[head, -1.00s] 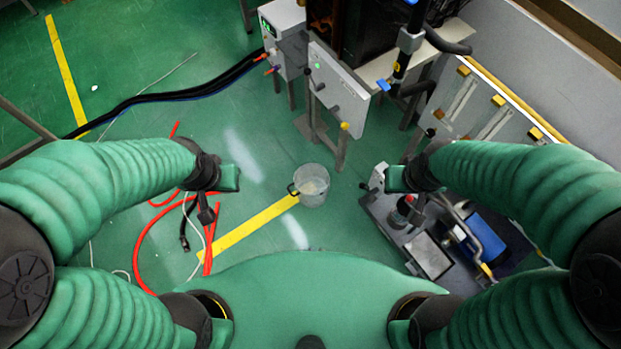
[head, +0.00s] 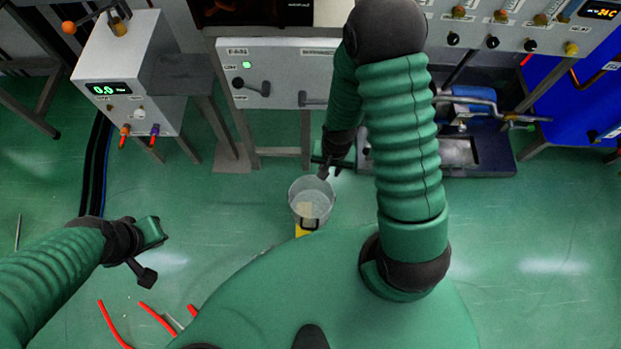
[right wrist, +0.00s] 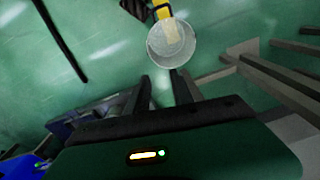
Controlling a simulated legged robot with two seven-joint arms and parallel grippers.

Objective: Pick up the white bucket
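The white bucket (head: 311,199) stands upright on the green floor, pale and see-through, with a dark handle at its near side. My right gripper (head: 324,173) is just above and behind its far rim in the head view. In the right wrist view the bucket (right wrist: 165,52) is beyond the tips of my right gripper (right wrist: 162,79), whose two dark fingers are apart with nothing between them. My left gripper (head: 145,274) hangs over the floor at the left, away from the bucket; its finger gap cannot be made out.
A grey panel machine (head: 270,85) with metal legs stands behind the bucket. A white box with a green display (head: 130,80) is at the upper left, with black cables below. Red hoses (head: 115,325) lie near the left front.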

